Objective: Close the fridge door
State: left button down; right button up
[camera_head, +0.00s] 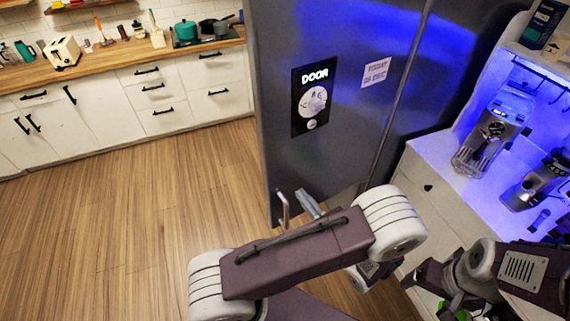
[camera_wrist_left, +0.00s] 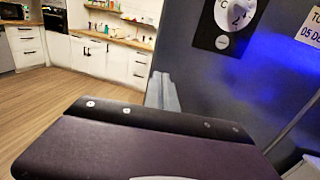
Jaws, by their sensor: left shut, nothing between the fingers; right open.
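The fridge door (camera_head: 345,45) is a tall dark grey panel with a black DOOR poster and a white label; it also shows in the left wrist view (camera_wrist_left: 265,75). A pale vertical handle (camera_head: 284,208) is near its lower left edge. I cannot tell how far the door stands open. My left gripper (camera_head: 308,203) is shut and empty, close beside the handle at the door's lower part; contact is unclear. Its fingers show in the left wrist view (camera_wrist_left: 163,92) in front of the door's edge. My right gripper (camera_head: 445,300) is open at the lower right, partly hidden.
A white cabinet (camera_head: 425,185) with an espresso machine (camera_head: 490,130) and a grinder (camera_head: 535,182) stands to the right of the door under blue light. White kitchen drawers (camera_head: 155,100) line the back left. The wooden floor (camera_head: 130,220) left of the door is clear.

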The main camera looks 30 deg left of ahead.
pick_arm(q)
jog(key=a, duration=0.3)
jog(key=p, duration=0.6)
send_near(270, 159)
jog(key=x, duration=0.6)
jog(key=shift+s+r, duration=0.25)
jog(key=shift+r, duration=0.05)
jog(key=shift+w+a, duration=0.2)
jog(key=shift+a, duration=0.1)
jog(key=shift+w+a+p, duration=0.1)
jog(key=shift+p, duration=0.25)
jog(key=shift+f, duration=0.1)
pick_arm(e)
notch_tip(270, 159, up, 7)
jog(key=a, duration=0.1)
jog(key=shift+w+a, duration=0.15)
pick_arm(q)
jog(key=shift+w+a, duration=0.1)
pick_arm(e)
jog(key=shift+a, duration=0.2)
pick_arm(q)
jog(key=shift+a, duration=0.1)
pick_arm(e)
jog(key=shift+f, duration=0.1)
